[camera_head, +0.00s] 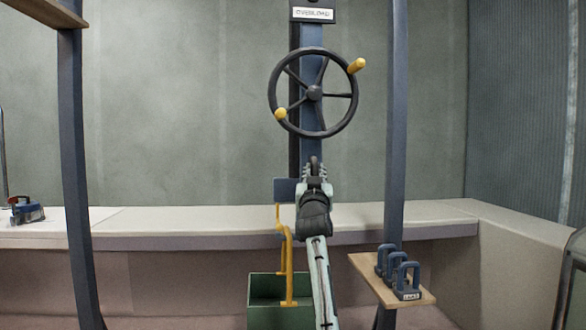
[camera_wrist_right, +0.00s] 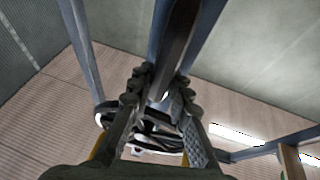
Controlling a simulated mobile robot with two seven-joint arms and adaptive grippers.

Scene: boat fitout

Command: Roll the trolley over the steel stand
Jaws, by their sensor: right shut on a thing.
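My right gripper (camera_head: 314,178) is in the middle of the head view, just below a black handwheel (camera_head: 289,72) with two yellow knobs. The wheel is on a blue-grey column (camera_head: 310,30). The gripper's fingers point up and are shut on a dark bar (camera_wrist_right: 178,40), which runs up between them in the right wrist view. What the bar belongs to is hidden. No trolley can be made out clearly, and I cannot tell which part is the steel stand. My left gripper is not in view.
Blue uprights stand left (camera_head: 73,160) and right (camera_head: 397,120). A pale bench (camera_head: 150,222) runs along the back wall. A green box (camera_head: 264,290) with a yellow bent rail (camera_head: 289,265) stands low. Blue shackles (camera_head: 401,270) sit on a wooden shelf (camera_head: 372,277) at right.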

